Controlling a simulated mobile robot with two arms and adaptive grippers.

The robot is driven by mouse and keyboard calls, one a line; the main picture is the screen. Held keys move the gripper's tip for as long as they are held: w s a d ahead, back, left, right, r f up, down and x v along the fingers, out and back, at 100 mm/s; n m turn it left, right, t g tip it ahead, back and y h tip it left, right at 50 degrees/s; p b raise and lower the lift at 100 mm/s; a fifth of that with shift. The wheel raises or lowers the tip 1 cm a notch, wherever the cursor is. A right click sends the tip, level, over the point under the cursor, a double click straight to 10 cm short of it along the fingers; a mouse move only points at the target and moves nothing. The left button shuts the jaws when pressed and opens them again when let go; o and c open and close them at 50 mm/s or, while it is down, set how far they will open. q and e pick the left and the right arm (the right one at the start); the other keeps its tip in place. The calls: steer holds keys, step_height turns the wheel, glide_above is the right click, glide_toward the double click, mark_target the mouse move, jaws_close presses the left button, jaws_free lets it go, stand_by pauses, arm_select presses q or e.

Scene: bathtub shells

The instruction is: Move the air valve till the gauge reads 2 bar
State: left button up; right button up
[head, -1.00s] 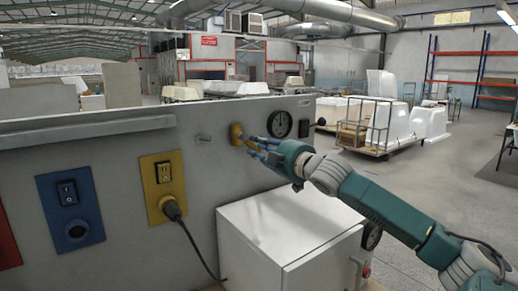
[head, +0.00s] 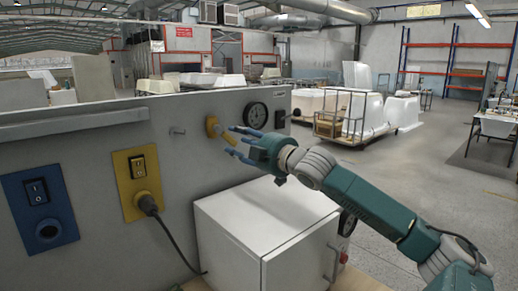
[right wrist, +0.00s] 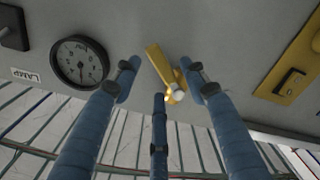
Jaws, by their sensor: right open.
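The yellow air valve (head: 212,127) is on the grey panel, with its lever slanting down to the right in the head view. The round black gauge (head: 256,115) is just right of it. In the right wrist view, which is upside down, the valve (right wrist: 160,65) and gauge (right wrist: 80,62) both show; the needle is too small to read surely. My right gripper (head: 233,141) is open in front of the lever's end. In the wrist view its blue fingers (right wrist: 158,82) spread around the valve lever without visibly closing on it. My left gripper is not in view.
A yellow switch plate (head: 138,183) with a plugged-in cable and a blue switch plate (head: 40,208) are to the left. A white cabinet (head: 262,240) stands below my right arm. A black switch (head: 281,118) is right of the gauge. Open floor lies to the right.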

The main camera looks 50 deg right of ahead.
steer(key=s, duration=0.9)
steer(key=shift+s+a, duration=0.3)
steer(key=shift+a, duration=0.15)
